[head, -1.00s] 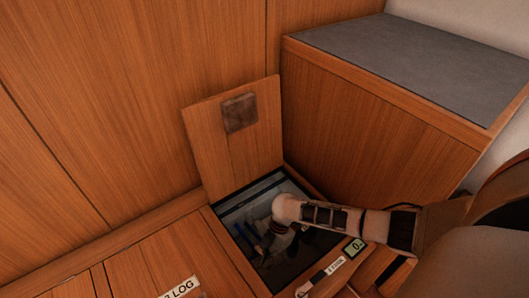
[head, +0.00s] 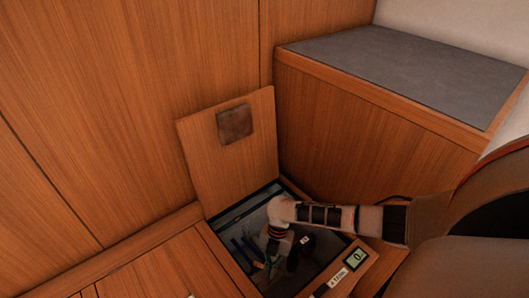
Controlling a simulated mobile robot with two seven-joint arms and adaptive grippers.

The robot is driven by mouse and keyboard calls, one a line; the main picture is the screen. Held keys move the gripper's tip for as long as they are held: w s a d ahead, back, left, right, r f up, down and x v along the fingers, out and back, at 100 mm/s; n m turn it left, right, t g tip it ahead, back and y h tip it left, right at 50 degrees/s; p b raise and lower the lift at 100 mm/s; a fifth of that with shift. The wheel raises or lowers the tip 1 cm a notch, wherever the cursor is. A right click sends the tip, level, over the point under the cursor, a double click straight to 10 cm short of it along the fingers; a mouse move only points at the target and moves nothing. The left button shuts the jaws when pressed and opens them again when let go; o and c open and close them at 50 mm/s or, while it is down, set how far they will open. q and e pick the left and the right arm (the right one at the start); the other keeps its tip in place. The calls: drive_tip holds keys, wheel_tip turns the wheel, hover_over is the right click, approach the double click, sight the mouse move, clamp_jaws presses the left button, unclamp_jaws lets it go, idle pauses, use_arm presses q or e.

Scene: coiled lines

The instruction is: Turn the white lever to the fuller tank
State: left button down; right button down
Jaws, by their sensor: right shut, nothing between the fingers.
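My right arm comes in from the right and bends down into an open floor hatch (head: 234,238). My right gripper (head: 270,264) points down inside the hatch; it is small and dark there, shut with nothing held. Blue parts (head: 243,250) lie just left of it. A small pale tag (head: 304,240) shows on a dark round part to its right. I cannot make out the white lever or whether the gripper touches it. No tank can be told apart. My left gripper is out of view.
The wooden hatch lid (head: 235,165) stands open against the wall. A small display (head: 356,258) and a label (head: 337,278) sit on the hatch's right edge, their text hard to read. A grey-topped wooden cabinet (head: 400,75) stands behind, close to my arm.

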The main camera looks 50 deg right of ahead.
drive_tip(key=shift+w+d, duration=0.1)
drive_tip(key=shift+d, duration=0.55)
drive_tip(key=shift+w+d, duration=0.1)
drive_tip(key=shift+d, duration=0.1)
drive_tip(key=shift+w+d, duration=0.1)
drive_tip(key=shift+d, duration=0.05)
